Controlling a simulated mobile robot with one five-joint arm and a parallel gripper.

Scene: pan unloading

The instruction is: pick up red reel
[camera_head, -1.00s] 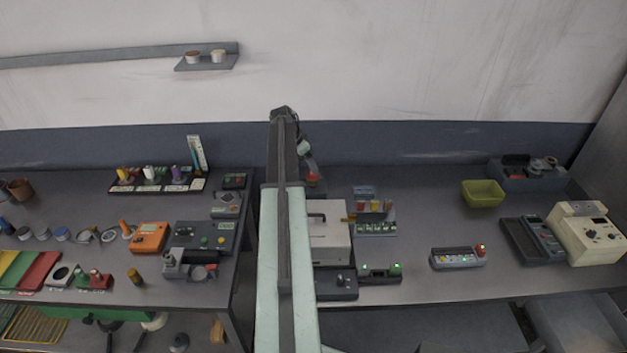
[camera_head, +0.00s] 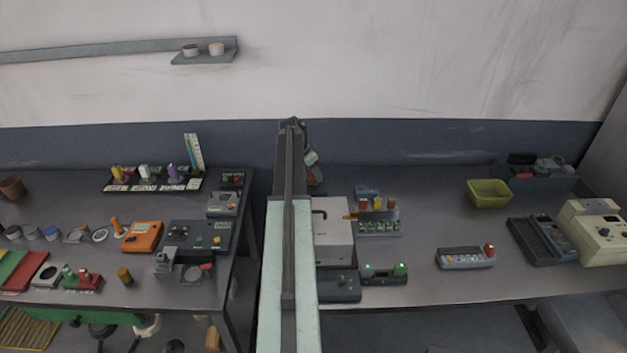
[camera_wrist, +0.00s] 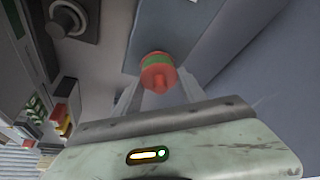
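The red reel (camera_wrist: 157,78) has a green band and a small knob facing the camera. In the wrist view it sits between the ends of my two grey fingers. My gripper (camera_wrist: 160,80) looks open, with one finger on each side of the reel; any contact is too small to make out. In the head view, my gripper (camera_head: 313,172) is low at the back of the right table, beside my arm.
A grey box machine (camera_head: 332,230) and a rack with coloured pieces (camera_head: 377,227) stand close to the right of my arm. A yellow-green bin (camera_head: 489,193) is farther right. The back wall is close behind my gripper. Bare table lies between rack and bin.

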